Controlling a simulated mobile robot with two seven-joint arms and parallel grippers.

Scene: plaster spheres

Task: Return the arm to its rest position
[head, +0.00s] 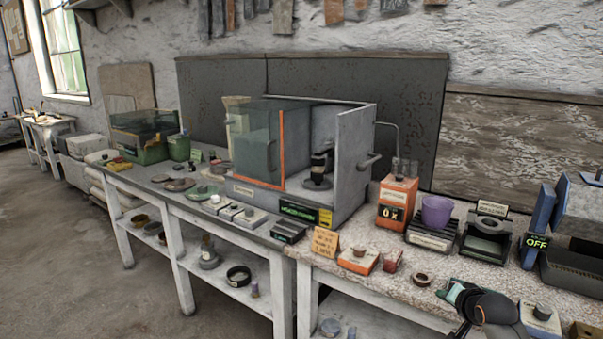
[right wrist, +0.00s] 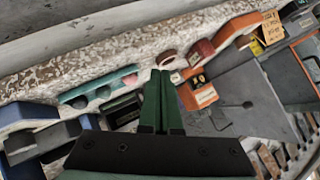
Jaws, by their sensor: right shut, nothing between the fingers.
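My right gripper (head: 457,291) shows at the lower right of the head view, over the front part of the speckled bench top (head: 400,263). Its green fingers also show in the right wrist view (right wrist: 160,74). They are pressed together with nothing between them. The dark wrist behind them comes in from the bottom edge. My left gripper is not in view, and no left arm shows.
A purple cup (head: 437,212), an orange box (head: 398,200) and a blue-and-grey device (head: 541,225) stand behind the gripper. A ring (head: 422,279) and a small red block (head: 392,260) lie to its left. A glass-fronted cabinet (head: 258,142) stands farther left. Open floor (head: 60,260) lies at left.

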